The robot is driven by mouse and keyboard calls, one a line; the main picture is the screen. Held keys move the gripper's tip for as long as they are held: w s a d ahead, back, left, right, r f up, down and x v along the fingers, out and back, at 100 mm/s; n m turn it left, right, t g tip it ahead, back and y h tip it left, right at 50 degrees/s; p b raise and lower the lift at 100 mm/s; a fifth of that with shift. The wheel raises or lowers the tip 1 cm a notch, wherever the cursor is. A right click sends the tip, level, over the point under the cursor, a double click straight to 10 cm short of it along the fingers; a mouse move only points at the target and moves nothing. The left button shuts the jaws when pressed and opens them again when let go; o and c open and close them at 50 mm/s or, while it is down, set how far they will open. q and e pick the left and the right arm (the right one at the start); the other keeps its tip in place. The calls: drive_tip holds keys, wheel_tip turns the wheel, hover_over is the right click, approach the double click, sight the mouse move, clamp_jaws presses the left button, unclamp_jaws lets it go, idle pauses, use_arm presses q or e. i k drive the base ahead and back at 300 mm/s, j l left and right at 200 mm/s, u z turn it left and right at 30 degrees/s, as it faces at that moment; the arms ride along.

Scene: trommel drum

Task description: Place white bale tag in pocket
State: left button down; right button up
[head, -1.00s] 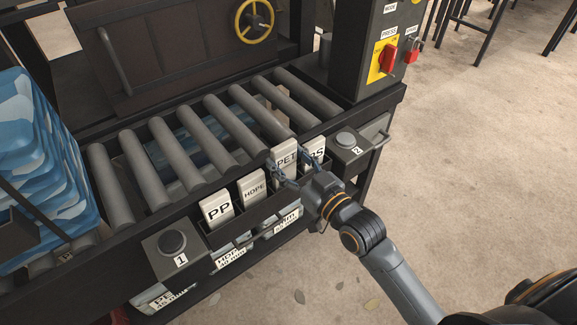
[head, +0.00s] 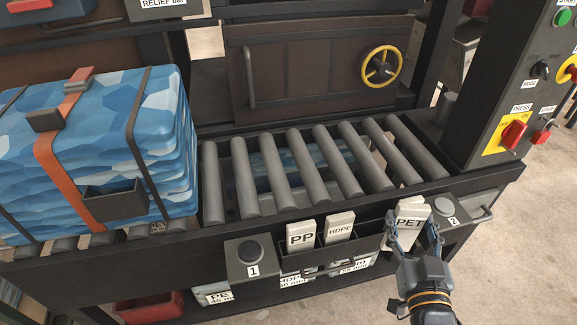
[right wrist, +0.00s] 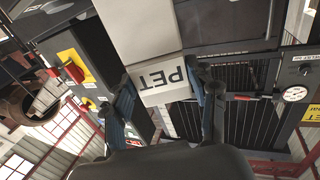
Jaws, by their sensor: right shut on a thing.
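My right gripper (head: 415,235) is shut on the white PET tag (head: 410,211) at the right end of the tag rack. In the right wrist view the tag (right wrist: 150,35) sits between the fingers, its PET lettering upside down. A blue patterned bale (head: 150,120) stands on the rollers at the left. A dark open-topped pocket (head: 115,205) is on its front, far left of my right gripper. My left gripper is not in view.
White PP (head: 301,232) and HDPE (head: 339,228) tags stand in the dark rack. Button boxes 1 (head: 252,262) and 2 (head: 446,208) flank it. Bare rollers (head: 310,165) lie between bale and control post (head: 505,90). A red bin (head: 150,308) is below.

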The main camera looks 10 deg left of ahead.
sight(124, 209)
drive_tip(key=k+j, duration=0.15)
drive_tip(key=j, duration=0.2)
drive_tip(key=k+j, duration=0.15)
drive_tip(key=j, duration=0.2)
drive_tip(key=k+j, duration=0.15)
drive_tip(key=j, duration=0.2)
drive_tip(key=k+j, duration=0.15)
drive_tip(key=j, duration=0.2)
drive_tip(key=k+j, duration=0.15)
drive_tip(key=j, duration=0.15)
